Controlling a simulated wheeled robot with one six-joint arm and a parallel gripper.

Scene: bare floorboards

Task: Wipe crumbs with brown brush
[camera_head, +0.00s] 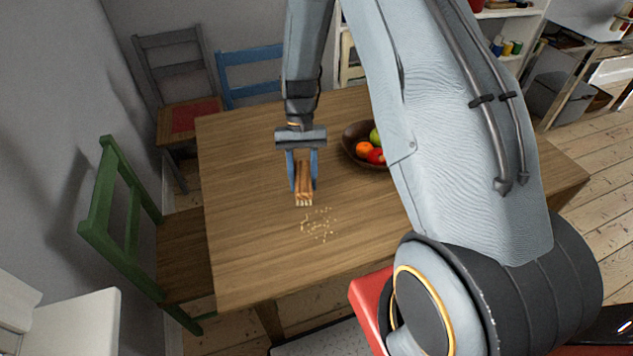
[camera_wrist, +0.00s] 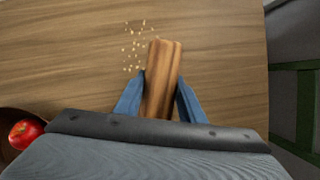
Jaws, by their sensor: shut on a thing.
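My gripper (camera_head: 302,186) has its blue fingers shut on a brown wooden brush (camera_head: 304,180) with pale bristles at its lower end. The brush also shows between the fingers in the wrist view (camera_wrist: 163,78). Scattered pale crumbs (camera_head: 319,224) lie on the wooden table (camera_head: 250,250), just in front of and to the right of the brush in the head view. In the wrist view the crumbs (camera_wrist: 135,45) lie to the left of the brush's far end. I cannot tell whether the bristles touch the table.
A dark bowl of fruit (camera_head: 350,151) stands on the table to the right of my gripper, partly hidden by my arm. A green chair (camera_head: 128,225) stands at the table's left, with grey (camera_head: 170,62) and blue (camera_head: 250,62) chairs behind. The table's left side is clear.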

